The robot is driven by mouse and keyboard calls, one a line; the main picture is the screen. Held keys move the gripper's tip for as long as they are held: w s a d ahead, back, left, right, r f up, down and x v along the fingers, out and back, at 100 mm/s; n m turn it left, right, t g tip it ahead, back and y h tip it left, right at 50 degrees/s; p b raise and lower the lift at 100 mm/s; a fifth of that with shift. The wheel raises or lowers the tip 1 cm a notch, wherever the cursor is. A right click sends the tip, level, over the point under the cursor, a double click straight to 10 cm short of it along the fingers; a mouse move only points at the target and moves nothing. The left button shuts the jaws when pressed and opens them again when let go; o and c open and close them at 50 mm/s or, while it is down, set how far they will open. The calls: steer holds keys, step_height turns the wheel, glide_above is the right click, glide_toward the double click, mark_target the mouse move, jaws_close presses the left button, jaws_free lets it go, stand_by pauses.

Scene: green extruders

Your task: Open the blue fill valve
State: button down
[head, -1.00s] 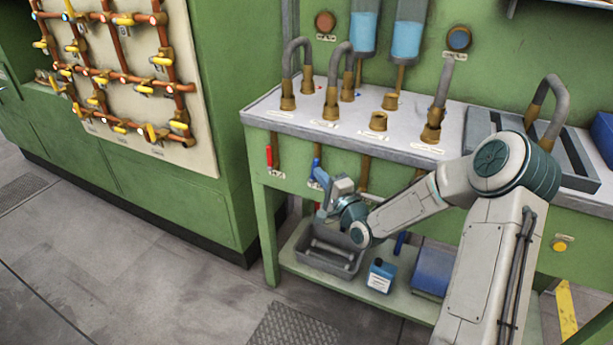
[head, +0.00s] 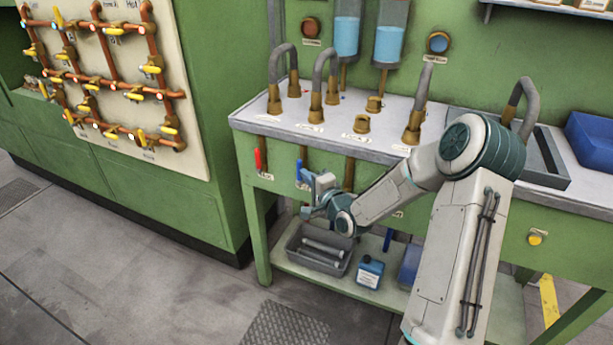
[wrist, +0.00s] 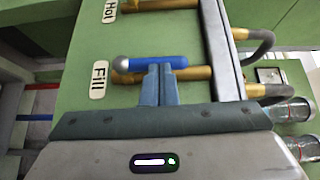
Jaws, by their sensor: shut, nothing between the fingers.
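The blue fill valve handle (wrist: 150,62) is a straight lever with a rounded silver end, beside a "Fill" label (wrist: 100,80). It lies along its brass pipe (wrist: 200,73) in the wrist view. In the head view the handle (head: 299,169) hangs on the bench's green front, partly behind my gripper (head: 307,181). In the wrist view my gripper (wrist: 160,70) is shut and empty. Its fingertips are right at the side of the handle near its middle, overlapping its edge. I cannot tell whether they touch it.
A red-handled valve (head: 257,160) is left of the blue one. A "Hot" pipe (wrist: 160,5) runs alongside in the wrist view. The floor in front is open.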

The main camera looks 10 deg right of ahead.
steer(key=f+v, duration=0.1)
steer(key=v, duration=1.3)
steer(key=s+a+r+n+g+h+p, duration=0.1)
steer(key=s+r+n+g+h+p, duration=0.2)
steer(key=s+r, duration=0.7)
steer(key=s+a+r+n+g+h+p, duration=0.2)
steer(key=s+r+n+g+p, duration=0.5)
steer(key=s, duration=0.8)
step_height(320, 180, up, 3)
steer(key=n+g+h, duration=0.1)
steer(key=n+g, duration=0.1)
steer(key=g, duration=0.1)
steer(key=shift+n+h, duration=0.4)
